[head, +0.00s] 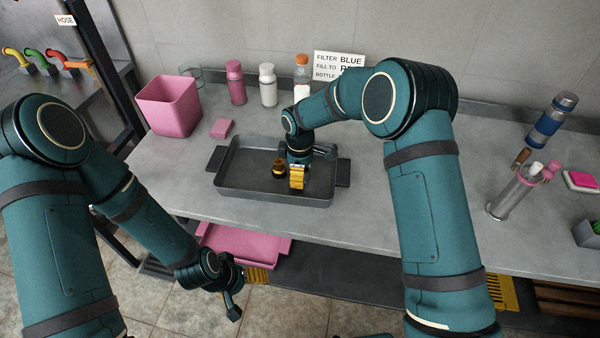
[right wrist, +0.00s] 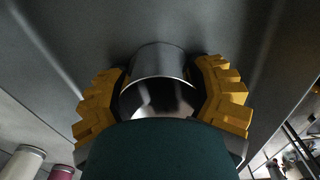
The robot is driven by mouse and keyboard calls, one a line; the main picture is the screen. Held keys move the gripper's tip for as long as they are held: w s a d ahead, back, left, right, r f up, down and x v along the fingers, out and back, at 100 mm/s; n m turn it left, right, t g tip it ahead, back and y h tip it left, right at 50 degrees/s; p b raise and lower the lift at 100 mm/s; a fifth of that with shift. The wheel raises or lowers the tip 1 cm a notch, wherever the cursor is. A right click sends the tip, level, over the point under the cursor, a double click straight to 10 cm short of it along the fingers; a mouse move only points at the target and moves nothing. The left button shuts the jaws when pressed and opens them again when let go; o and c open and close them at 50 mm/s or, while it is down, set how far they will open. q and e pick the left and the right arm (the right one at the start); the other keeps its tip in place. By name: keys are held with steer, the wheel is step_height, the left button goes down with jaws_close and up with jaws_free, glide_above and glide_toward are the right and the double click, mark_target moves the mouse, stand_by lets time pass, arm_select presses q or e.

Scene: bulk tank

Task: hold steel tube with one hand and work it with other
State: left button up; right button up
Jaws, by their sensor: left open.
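The steel tube (right wrist: 157,64) shows in the right wrist view as a shiny round cylinder between the yellow fingers of my right gripper (right wrist: 160,95). The dark finger pads lie against its two sides. In the head view my right gripper (head: 294,178) points down into the grey tray (head: 238,187), and I cannot make out the tube there. A small dark and brass-coloured thing (head: 279,171) shows just left of that gripper. My left gripper (head: 246,284) is open and empty, low in front of the bench, away from the tray.
A pink bin (head: 168,108) and a pink block (head: 222,128) stand left of the tray. Several bottles (head: 268,86) and a sign (head: 338,62) are behind it. A pink tray (head: 245,246) is below the bench.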

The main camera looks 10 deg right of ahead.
steer(key=o, duration=0.6)
steer(key=shift+c, duration=0.2)
step_height(320, 180, up, 12)
steer(key=shift+r+p, duration=0.15)
steer(key=shift+p, duration=1.1)
